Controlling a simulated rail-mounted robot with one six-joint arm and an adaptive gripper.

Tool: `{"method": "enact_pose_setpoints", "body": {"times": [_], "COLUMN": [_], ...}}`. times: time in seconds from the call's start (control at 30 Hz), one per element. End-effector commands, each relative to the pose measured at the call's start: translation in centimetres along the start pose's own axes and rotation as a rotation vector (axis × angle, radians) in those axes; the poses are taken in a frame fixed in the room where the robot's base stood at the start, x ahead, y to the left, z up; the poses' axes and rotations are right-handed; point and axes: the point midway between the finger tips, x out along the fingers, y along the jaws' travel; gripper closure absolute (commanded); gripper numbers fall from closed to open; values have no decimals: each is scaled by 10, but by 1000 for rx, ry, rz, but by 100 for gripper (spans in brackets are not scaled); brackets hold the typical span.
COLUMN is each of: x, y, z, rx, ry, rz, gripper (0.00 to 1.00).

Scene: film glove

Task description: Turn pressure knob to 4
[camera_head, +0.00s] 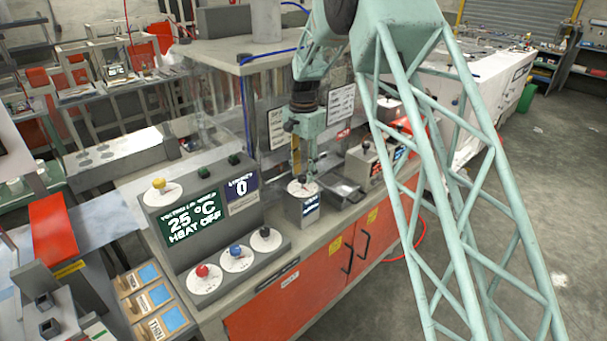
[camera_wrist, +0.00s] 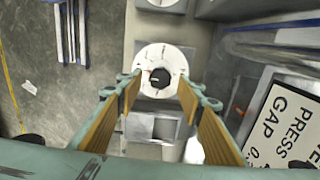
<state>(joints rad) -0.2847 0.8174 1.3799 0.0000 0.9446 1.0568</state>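A black knob on a round white dial (camera_head: 303,188) tops a small grey box with a dark display in the head view. In the wrist view the black knob (camera_wrist: 160,78) shows almost from straight above, in the middle of its white dial (camera_wrist: 150,57). My gripper (camera_wrist: 159,82) is open, with one orange-brown finger on each side of the knob and a gap to it on both sides. In the head view my gripper (camera_head: 304,168) points down over this dial. The dial's numbers and the knob's setting are too small to read, and no pressure label is legible.
A console at the left has a yellow knob (camera_head: 158,184), a red knob (camera_head: 202,270), a blue knob (camera_head: 235,250) and a screen (camera_head: 190,220) reading 25 °C, HEAT OFF. A PRESS GAP sign (camera_wrist: 285,125) lies right of my fingers. Clear panels stand behind.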

Motion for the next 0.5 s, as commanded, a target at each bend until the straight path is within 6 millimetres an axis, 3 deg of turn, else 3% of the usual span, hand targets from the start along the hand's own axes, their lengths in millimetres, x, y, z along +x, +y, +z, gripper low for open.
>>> {"method": "enact_pose_setpoints", "body": {"times": [0.5], "x": [-71], "y": [0], "z": [0], "rx": [0], "ry": [1], "rz": [-2], "gripper": [65]}}
